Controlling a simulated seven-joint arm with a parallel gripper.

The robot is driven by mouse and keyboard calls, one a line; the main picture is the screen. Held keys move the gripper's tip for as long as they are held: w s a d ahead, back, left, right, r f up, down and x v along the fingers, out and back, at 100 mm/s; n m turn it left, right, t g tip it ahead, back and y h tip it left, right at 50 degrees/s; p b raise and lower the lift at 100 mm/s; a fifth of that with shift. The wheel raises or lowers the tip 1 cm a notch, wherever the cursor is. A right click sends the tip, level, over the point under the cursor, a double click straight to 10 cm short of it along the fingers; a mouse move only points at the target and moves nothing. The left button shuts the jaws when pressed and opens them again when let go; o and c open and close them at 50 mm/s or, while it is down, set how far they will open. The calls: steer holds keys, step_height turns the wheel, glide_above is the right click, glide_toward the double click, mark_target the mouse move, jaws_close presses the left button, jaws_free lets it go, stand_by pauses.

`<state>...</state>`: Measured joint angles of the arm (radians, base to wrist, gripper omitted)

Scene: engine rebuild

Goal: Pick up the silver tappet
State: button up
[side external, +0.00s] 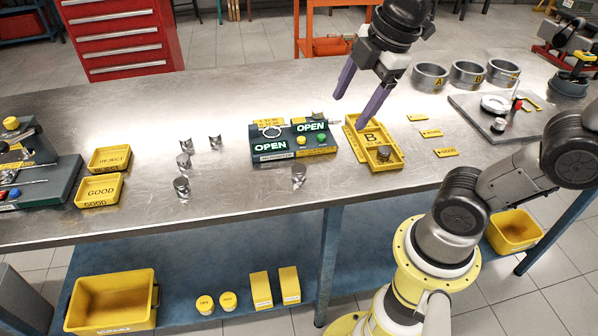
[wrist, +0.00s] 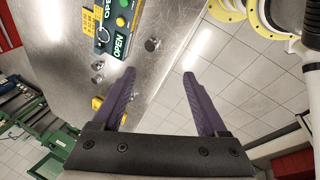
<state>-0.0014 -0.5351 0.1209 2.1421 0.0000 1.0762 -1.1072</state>
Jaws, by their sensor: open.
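Several short silver cylinders, which look like tappets, stand on the metal bench. One stands alone in front of the control box in the side view (side external: 298,175). Others are left of the box, at the back (side external: 187,146), (side external: 214,142) and nearer the front (side external: 181,187). One more sits in the yellow tray marked B (side external: 383,152). I cannot tell which one the task means. My gripper (side external: 352,110) is open and empty, above the bench by tray B, its purple fingers apart. In the wrist view a silver tappet (wrist: 152,44) lies beyond the fingertips (wrist: 159,73), touching neither.
The control box (side external: 291,142) with green OPEN displays stands beside yellow tray B (side external: 361,151). Metal rings (side external: 430,77) stand at the back right. Yellow REJECT (side external: 109,159) and GOOD (side external: 99,190) trays are at left.

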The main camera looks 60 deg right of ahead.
steer(key=w+f+n+g, duration=0.1)
steer(key=w+n+g, duration=0.1)
steer(key=w+n, duration=0.3)
steer(key=g, duration=0.2)
glide_above(299, 168)
steer(key=shift+n, duration=0.4)
step_height(299, 168, down, 13)
steer(key=shift+r, duration=0.2)
steer(key=shift+f, duration=3.1)
jaws_close()
